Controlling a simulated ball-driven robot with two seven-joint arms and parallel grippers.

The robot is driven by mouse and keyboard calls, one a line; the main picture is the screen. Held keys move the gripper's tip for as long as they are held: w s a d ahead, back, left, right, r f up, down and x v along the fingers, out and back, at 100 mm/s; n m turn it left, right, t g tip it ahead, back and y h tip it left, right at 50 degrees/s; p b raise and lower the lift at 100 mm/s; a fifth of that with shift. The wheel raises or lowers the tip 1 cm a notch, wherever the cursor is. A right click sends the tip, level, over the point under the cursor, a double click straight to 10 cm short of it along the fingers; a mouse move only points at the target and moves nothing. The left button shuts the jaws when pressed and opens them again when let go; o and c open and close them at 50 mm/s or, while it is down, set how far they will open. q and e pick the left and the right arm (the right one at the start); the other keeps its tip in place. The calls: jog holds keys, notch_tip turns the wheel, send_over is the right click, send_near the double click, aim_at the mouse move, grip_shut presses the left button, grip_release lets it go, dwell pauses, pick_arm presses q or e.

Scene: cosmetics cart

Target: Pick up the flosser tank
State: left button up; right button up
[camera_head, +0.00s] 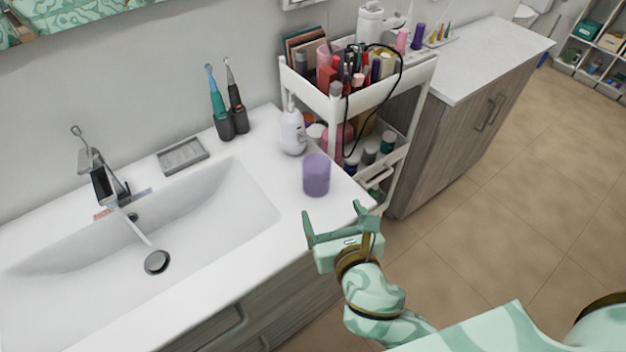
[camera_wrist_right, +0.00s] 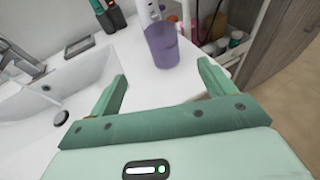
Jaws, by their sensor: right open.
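A purple, see-through, cup-shaped container (camera_head: 316,175), which looks like the flosser tank, stands upright on the white counter near its front right corner. In the right wrist view the purple container (camera_wrist_right: 161,45) is straight ahead, beyond the fingertips and between their lines. My right gripper (camera_head: 333,212) is open and empty, in front of the container at the counter edge and apart from it. Its two fingers also show in the right wrist view (camera_wrist_right: 162,76). A white bottle-like device (camera_head: 292,131) stands just behind the container. My left gripper is not in view.
The sink basin (camera_head: 190,225) with its faucet (camera_head: 103,175) lies left of the container. Two electric toothbrushes (camera_head: 228,110) and a grey soap tray (camera_head: 183,155) stand at the back. A loaded white cart (camera_head: 372,97) is close on the right. The counter left of the container is clear.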

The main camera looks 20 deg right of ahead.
jog(key=b, duration=0.2)
send_near(313, 164)
jog(key=shift+w+a+f, duration=0.1)
jog(key=shift+w+f, duration=0.25)
jog(key=shift+w, duration=0.25)
jog(key=b+x, duration=0.1)
jog(key=x, duration=0.4)
jog(key=shift+w+r+b, duration=0.1)
jog(key=shift+w+b, duration=0.3)
jog(key=shift+s, duration=0.1)
jog(key=c, duration=1.2)
jog(key=shift+o, duration=0.2)
jog(key=shift+r, duration=0.1)
